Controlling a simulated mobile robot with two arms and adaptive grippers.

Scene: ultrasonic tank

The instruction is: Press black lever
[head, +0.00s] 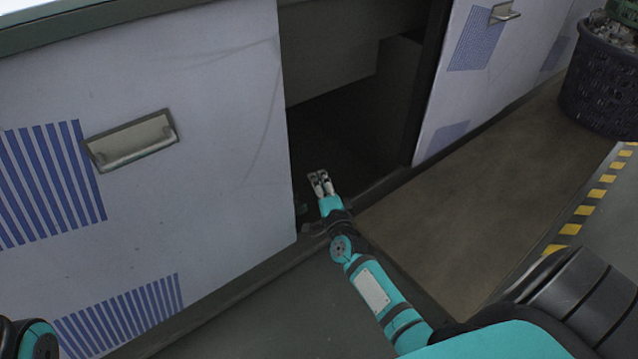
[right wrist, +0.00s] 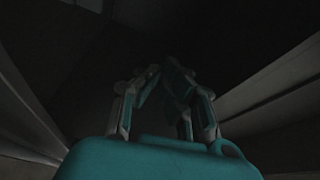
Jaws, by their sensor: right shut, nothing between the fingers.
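My right gripper (head: 320,180) is at the dark opening between two pale cabinet panels, low near the sill. Its fingers are shut and hold nothing. They also show in the right wrist view (right wrist: 160,82), pointing into a dark space. I cannot make out a black lever for certain in either view; the inside of the opening is too dark. A small dark shape shows beside the gripper at the lower edge of the left panel, but I cannot tell what it is. My left gripper is out of view; only a bit of my left arm shows at the bottom left.
The left panel (head: 220,120) has a metal handle (head: 132,141) and blue stripes. The right panel (head: 480,80) stands beyond the opening. A dark basket (head: 600,90) is at the far right.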

